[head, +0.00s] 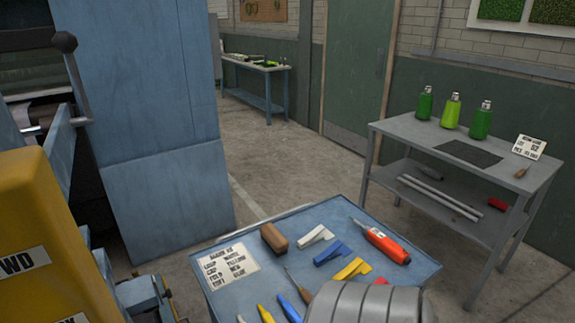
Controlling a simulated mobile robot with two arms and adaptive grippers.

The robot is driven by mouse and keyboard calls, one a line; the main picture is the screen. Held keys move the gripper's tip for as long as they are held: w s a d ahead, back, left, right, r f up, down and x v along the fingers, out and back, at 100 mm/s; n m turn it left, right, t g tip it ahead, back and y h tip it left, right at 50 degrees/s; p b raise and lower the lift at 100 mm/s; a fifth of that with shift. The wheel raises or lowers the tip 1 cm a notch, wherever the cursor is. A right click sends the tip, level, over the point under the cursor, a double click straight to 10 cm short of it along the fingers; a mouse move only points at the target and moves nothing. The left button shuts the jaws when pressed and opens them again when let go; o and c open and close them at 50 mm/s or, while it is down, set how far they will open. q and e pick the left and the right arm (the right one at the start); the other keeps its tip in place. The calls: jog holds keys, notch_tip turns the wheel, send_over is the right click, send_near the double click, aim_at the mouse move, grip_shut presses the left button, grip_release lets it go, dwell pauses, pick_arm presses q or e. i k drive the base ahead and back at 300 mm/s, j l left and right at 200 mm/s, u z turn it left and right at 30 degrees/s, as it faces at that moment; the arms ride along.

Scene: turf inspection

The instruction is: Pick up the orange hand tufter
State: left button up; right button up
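The orange hand tufter (386,246) lies on the blue table (338,210) in the lower middle of the head view, near the table's right edge. Its orange-red body points down and right, and its thin metal tip points up and left. Nothing covers it. A grey ribbed part, which looks like one of my own arm links, covers the near part of the table below it. Neither of my grippers shows, so I cannot see how they stand to the tufter.
The table also holds a brown block (274,238), white, blue and yellow tools, an awl-like tool and a printed card (230,265). A yellow and blue machine stands at left. A grey shelf table (400,130) with green bottles stands at right. Bare floor lies between.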

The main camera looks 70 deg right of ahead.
aim_at(397, 253)
jog(key=z, duration=2.85)
